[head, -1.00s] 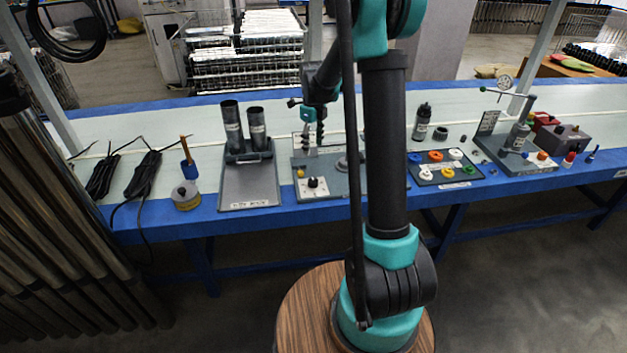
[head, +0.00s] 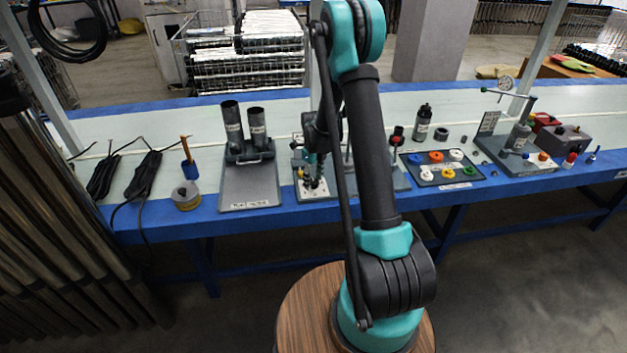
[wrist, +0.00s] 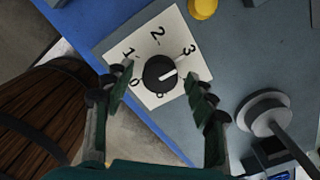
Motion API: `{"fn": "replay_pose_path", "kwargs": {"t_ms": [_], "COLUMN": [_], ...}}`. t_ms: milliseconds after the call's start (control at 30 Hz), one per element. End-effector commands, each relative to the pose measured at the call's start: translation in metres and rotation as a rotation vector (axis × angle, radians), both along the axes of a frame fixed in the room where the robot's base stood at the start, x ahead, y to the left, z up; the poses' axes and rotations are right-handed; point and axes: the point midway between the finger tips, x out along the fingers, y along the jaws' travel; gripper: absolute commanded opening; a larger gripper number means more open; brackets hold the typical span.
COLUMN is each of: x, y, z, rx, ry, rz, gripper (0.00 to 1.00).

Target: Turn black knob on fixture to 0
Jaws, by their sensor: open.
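The black knob (wrist: 157,72) sits on a square white dial plate (wrist: 150,101) in the wrist view. Its white pointer line points right, a little below the printed 3. The 0 is at the plate's lower left, below the 1. My gripper (wrist: 161,78) is open, with one finger on each side of the knob. I cannot tell whether either finger touches it.
A yellow button (wrist: 203,9) is beyond the plate. In the head view, a stand with two dark tubes (head: 248,185) is left of the fixture, and a tray of coloured rings (head: 443,168) is right.

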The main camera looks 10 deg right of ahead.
Motion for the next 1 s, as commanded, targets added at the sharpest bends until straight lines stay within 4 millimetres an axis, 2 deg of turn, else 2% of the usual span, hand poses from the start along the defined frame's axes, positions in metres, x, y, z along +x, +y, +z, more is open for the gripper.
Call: {"fn": "replay_pose_path", "kwargs": {"t_ms": [333, 733, 1000], "x": [0.0000, 0.0001, 0.0001], "y": [0.0000, 0.0000, 0.0000], "z": [-0.0031, -0.0028, -0.0028], "rx": [0.000, 0.000, 0.000], "ry": [0.000, 0.000, 0.000], "rz": [0.000, 0.000, 0.029], "gripper": [0.55, 0.06, 0.06]}}
